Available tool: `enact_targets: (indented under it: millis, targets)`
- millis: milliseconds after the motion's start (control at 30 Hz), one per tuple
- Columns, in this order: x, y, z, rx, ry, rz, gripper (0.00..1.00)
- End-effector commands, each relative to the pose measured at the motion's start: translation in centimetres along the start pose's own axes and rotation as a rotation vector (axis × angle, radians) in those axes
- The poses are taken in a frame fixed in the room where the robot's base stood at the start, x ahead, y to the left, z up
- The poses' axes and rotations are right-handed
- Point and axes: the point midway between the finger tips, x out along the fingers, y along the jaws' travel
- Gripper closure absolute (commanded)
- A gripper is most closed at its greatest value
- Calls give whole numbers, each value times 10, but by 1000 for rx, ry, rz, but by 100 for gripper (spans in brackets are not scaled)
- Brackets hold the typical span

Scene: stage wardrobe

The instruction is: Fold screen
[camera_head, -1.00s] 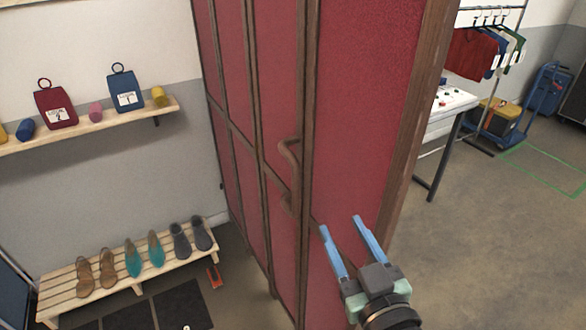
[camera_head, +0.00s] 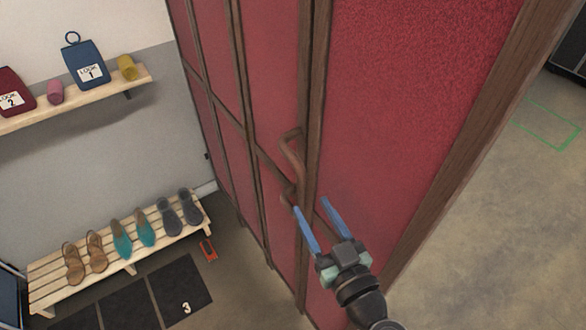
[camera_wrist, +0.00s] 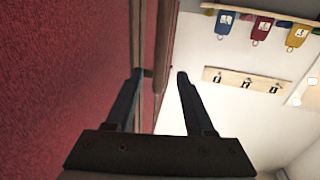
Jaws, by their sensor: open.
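The folding screen (camera_head: 400,110) has red fabric panels in brown wooden frames and fills the middle of the head view. A curved wooden handle (camera_head: 291,157) sits on the frame near the panel joint. My gripper (camera_head: 318,212) is open, with its two blue fingers just below and right of the handle, close to the screen. In the wrist view, the screen (camera_wrist: 60,80) fills the left side, and its wooden edge lies between the open fingers (camera_wrist: 160,78). I cannot tell whether either finger touches the wood.
A slatted bench (camera_head: 45,285) with several shoes stands at the left wall, under a shelf (camera_head: 75,106) with tagged bags. Dark mats (camera_head: 130,305) lie on the floor before the bench. Open floor (camera_head: 480,220) lies right of the screen, with a green outlined area (camera_head: 548,125).

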Motion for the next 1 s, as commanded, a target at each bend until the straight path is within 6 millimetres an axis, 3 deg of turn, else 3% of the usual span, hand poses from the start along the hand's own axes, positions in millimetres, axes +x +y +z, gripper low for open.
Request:
enact_targets:
  millis: [200, 433, 633, 933, 1000]
  targets:
    - [47, 0, -5, -1, -1, -3, 46]
    - [80, 0, -2, -1, -1, -2, 46]
    - [92, 0, -1, -2, -1, -1, 46]
    - [93, 0, 0, -1, -1, 0, 46]
    - [93, 0, 0, -1, -1, 0, 59]
